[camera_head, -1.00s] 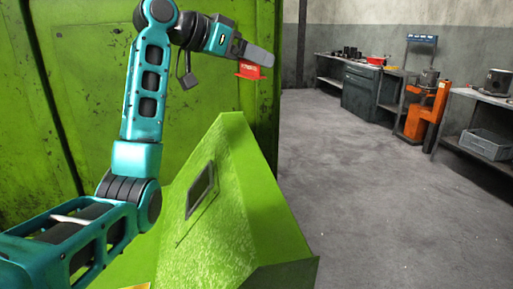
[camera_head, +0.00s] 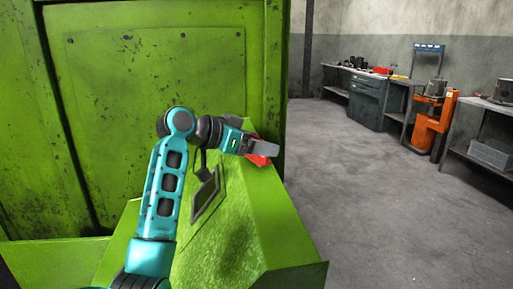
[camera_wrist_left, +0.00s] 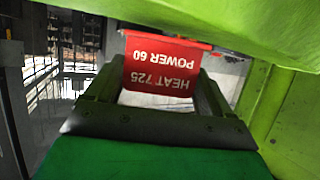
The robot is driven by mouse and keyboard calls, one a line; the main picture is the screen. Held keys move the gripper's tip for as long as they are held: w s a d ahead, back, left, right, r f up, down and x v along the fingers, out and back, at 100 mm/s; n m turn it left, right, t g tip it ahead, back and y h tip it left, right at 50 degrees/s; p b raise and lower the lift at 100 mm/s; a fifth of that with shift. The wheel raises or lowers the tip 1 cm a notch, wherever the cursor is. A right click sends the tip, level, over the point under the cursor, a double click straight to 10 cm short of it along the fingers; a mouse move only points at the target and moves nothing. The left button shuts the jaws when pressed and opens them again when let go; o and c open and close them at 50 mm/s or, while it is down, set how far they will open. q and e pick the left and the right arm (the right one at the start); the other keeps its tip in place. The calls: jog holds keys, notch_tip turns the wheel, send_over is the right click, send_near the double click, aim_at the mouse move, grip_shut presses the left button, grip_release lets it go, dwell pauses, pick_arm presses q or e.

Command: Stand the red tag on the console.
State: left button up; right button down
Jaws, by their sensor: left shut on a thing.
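The red tag (camera_wrist_left: 162,68) shows upside down in the left wrist view, with the white words "HEAT 725 POWER 60", held between the fingers. My left gripper (camera_head: 266,150) is shut on it. In the head view a part of the red tag (camera_head: 258,160) shows below and beside the fingers. The green console (camera_head: 225,235) has a sloping front with a dark panel (camera_head: 205,196). The gripper and tag are at the console's upper end; I cannot tell whether the tag touches it. My right gripper is not in view.
A tall green press wall (camera_head: 150,110) stands behind the console. Open grey floor (camera_head: 370,200) lies to the right. Workbenches (camera_head: 370,100), an orange jack (camera_head: 430,125) and a grey crate (camera_head: 492,155) stand farther right.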

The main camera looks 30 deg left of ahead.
pick_arm(q)
jog(key=shift+f, duration=0.45)
jog(key=shift+f, duration=0.2)
jog(key=o, duration=0.9)
jog(key=shift+r, duration=0.1)
jog(key=shift+a+r, duration=0.1)
jog(key=shift+r, duration=0.05)
jog(key=v, duration=1.1)
jog(key=shift+s+r, duration=0.15)
jog(key=shift+s, duration=0.25)
jog(key=shift+a, duration=0.1)
